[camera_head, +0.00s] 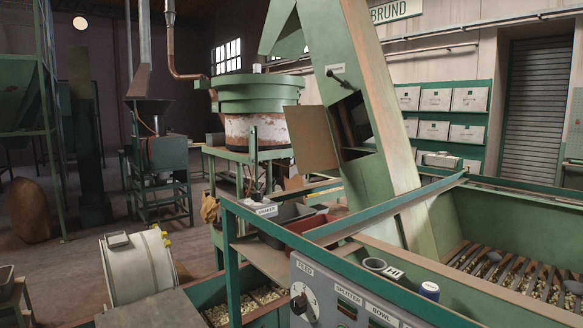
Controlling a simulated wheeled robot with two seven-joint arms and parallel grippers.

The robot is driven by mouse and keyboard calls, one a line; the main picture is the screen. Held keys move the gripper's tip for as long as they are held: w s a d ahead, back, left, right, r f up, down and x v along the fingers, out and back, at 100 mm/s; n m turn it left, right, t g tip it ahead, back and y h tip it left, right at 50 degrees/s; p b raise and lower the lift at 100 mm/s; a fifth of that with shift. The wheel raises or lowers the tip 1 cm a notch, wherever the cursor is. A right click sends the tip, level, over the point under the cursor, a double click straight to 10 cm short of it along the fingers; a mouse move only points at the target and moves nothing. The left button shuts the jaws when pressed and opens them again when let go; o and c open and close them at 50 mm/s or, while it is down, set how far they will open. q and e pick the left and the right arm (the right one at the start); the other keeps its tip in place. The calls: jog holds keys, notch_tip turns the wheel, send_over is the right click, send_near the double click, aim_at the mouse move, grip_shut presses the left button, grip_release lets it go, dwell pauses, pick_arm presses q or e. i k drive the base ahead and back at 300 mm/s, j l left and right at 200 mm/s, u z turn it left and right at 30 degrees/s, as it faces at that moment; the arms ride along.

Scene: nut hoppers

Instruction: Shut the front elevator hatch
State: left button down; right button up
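The green elevator (378,180) rises as a slanted column in the middle of the view. Its front hatch (312,138) is a flat tan-brown panel that stands open, swung out to the left of the column. The dark hatch opening (352,122) is uncovered, and some inner parts show dimly in it. A dark lever (338,77) sits on the column above the opening, beside a small label. Neither of my grippers is in view, so nothing of mine is seen touching the hatch.
A green rail (390,206) and a grey control panel (345,300) with a knob stand in front of the elevator. A green hopper (490,225) with a slatted grate lies at right. A round bowl feeder (255,110) stands behind left. A pale drum (138,265) stands at lower left.

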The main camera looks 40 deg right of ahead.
aim_at(312, 143)
jog(key=i+z, duration=0.45)
jog(key=i+j+z, duration=0.25)
jog(key=i+z, duration=0.25)
jog(key=i+j+z, duration=0.3)
jog(key=z, duration=0.15)
